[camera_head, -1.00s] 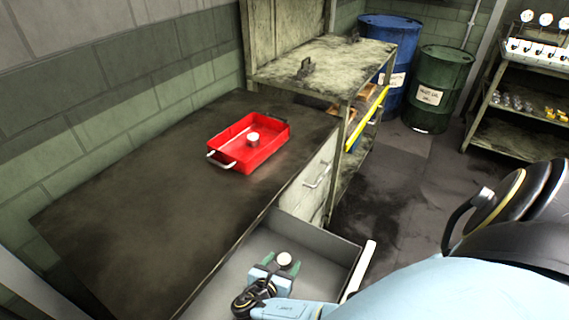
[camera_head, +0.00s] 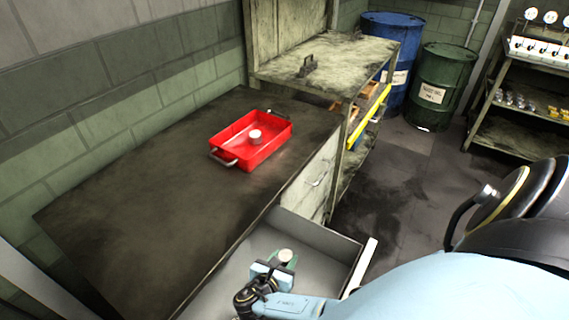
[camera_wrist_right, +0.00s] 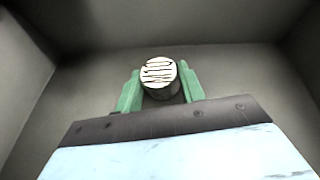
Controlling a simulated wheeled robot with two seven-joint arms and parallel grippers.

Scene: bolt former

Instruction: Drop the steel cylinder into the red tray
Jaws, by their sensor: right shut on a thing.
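A steel cylinder (camera_head: 286,255) with a pale round top is between the green fingers of my right gripper (camera_head: 279,262), inside the open drawer. In the right wrist view the cylinder (camera_wrist_right: 159,78) stands upright with the gripper's fingers (camera_wrist_right: 160,92) closed on its two sides. I cannot tell whether it touches the drawer floor. The red tray (camera_head: 227,160) sits on the dark bench, up and left of the gripper. Another pale-topped cylinder (camera_head: 255,136) stands inside the tray. My left gripper is not in view.
The open drawer (camera_head: 322,248) has walls around the right gripper. The dark bench top (camera_head: 140,210) is clear left of the tray. A metal shelf (camera_head: 330,60) stands behind, with blue (camera_head: 385,45) and green (camera_head: 437,85) barrels beyond it.

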